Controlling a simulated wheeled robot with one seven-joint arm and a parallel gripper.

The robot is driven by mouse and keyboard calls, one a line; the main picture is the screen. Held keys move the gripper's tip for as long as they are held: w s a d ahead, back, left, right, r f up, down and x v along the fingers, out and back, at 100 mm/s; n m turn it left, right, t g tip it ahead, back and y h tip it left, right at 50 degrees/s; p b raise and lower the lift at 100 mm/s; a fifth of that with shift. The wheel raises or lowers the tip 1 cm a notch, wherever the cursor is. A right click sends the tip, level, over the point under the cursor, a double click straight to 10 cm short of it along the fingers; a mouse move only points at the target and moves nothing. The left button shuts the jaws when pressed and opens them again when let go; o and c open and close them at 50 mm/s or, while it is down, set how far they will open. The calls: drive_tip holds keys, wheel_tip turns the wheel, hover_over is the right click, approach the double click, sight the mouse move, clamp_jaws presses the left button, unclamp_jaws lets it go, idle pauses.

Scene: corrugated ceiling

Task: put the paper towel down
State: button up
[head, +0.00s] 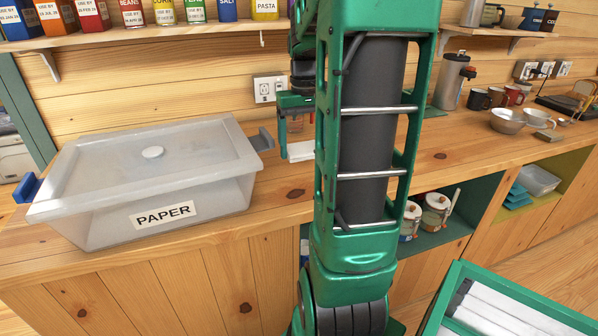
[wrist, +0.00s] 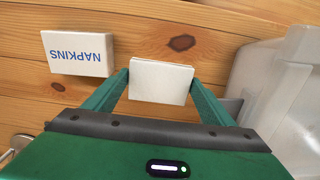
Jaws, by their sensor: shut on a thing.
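The paper towel, a plain white folded block (wrist: 162,82), is between the two green fingers of my gripper (wrist: 160,88) in the wrist view. The fingers are shut on its two sides. In the head view, my gripper (head: 299,140) is beside my upright arm, low over the wooden counter, and a white block (head: 301,151), which looks like the same paper towel, shows at its fingers. I cannot tell whether it touches the counter. My arm hides part of this area.
A white box marked NAPKINS (wrist: 77,53) lies beside the paper towel. A lidded clear bin labelled PAPER (head: 150,185) stands left of my gripper. The wooden counter (head: 285,185) has bare room in front. A shelf of boxes (head: 160,30) hangs above. Mugs and bowls (head: 508,121) stand at right.

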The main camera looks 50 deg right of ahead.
sight(303, 149)
wheel_tip(303, 149, down, 8)
drive_tip(key=shift+f, duration=0.1)
idle(0.4)
drive_tip(key=o, duration=0.8)
drive_tip(key=shift+f, duration=0.1)
wheel_tip(303, 149, up, 12)
drive_tip(key=shift+f, duration=0.1)
drive_tip(key=shift+a, duration=0.15)
drive_tip(key=s+a+f, duration=0.2)
drive_tip(key=s+a, duration=0.2)
drive_tip(key=a, duration=0.1)
drive_tip(key=s+a+f, duration=0.3)
drive_tip(key=s+a, duration=0.2)
drive_tip(key=a, duration=0.1)
drive_tip(key=s+a+f, duration=0.2)
drive_tip(key=s+a, duration=0.2)
drive_tip(key=a, duration=0.1)
drive_tip(key=shift+s+a+f, duration=0.3)
drive_tip(key=shift+s+f, duration=0.1)
